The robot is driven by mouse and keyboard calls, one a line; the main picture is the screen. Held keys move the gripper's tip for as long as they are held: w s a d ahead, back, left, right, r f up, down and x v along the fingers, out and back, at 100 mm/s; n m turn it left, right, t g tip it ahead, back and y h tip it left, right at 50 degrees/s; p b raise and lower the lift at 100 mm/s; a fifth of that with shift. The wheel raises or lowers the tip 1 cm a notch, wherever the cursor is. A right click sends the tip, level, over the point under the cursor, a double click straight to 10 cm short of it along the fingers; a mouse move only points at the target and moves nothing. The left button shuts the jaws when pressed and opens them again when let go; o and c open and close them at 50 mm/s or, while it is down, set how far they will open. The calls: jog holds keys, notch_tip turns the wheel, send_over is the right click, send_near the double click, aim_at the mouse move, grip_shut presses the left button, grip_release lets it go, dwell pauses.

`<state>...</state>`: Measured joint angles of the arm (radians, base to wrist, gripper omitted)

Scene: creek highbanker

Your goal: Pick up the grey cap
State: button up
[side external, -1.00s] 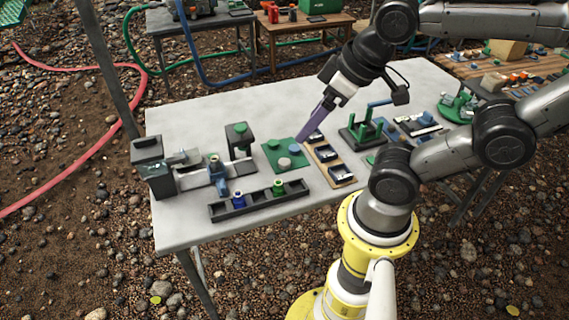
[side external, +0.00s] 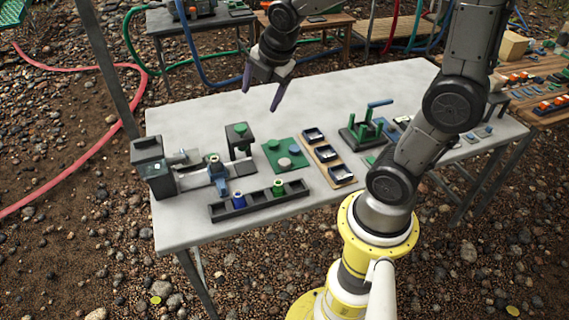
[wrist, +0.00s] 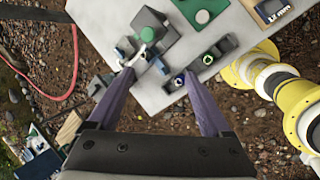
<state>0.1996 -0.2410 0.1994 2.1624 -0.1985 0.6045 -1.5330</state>
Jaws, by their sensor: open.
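The grey cap (side external: 284,163) is a pale round piece on the green board (side external: 271,150), which also bears a green cap (side external: 274,143) and a blue cap (side external: 294,148). My gripper (side external: 259,99) is open and empty, high above the far side of the table, up and behind the green board. The wrist view shows both purple fingers (wrist: 158,72) spread apart with nothing between them.
A black tray (side external: 258,212) with a blue and a green piece stands in front of the board. A grey clamp-like machine (side external: 152,165) stands left. A wooden rack with black trays (side external: 341,174) and a green stand (side external: 362,132) stand right. The back of the table (side external: 190,115) is clear.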

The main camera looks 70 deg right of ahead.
jog(key=w+d+f+n+g, duration=0.25)
jog(key=d+f, duration=0.45)
jog(key=f, duration=0.4)
jog(key=m+g, duration=0.1)
jog(key=g, duration=0.1)
send_near(284, 162)
jog(key=shift+s+d+f, duration=0.1)
jog(key=shift+d+f, duration=0.1)
jog(key=shift+f, duration=0.35)
jog(key=shift+s+d+f, duration=0.1)
jog(key=shift+d+f, duration=0.1)
jog(key=shift+f, duration=0.3)
jog(key=shift+d+f, duration=0.15)
jog(key=shift+f, duration=0.9)
jog(key=shift+d+f, duration=0.2)
jog(key=shift+f, duration=0.85)
jog(key=shift+d+f, duration=0.15)
jog(key=shift+f, duration=0.9)
jog(key=shift+c, duration=0.3)
grip_shut()
jog(key=shift+w+r, duration=0.1)
